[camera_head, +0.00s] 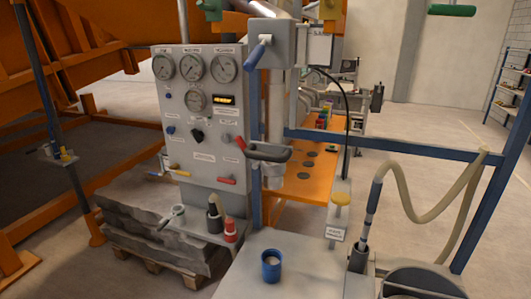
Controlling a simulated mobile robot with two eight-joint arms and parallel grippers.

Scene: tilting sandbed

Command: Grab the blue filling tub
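The blue filling tub (271,267) is a small blue cup-shaped container. It stands upright on a light grey bench top (305,262) at the bottom middle of the head view. Nothing touches the tub from the sides. Neither of my grippers can be seen in the head view.
A grey gauge panel (200,117) with valves stands behind left of the tub. A hose (425,222) and a dark round-rimmed container (425,280) lie to the right.

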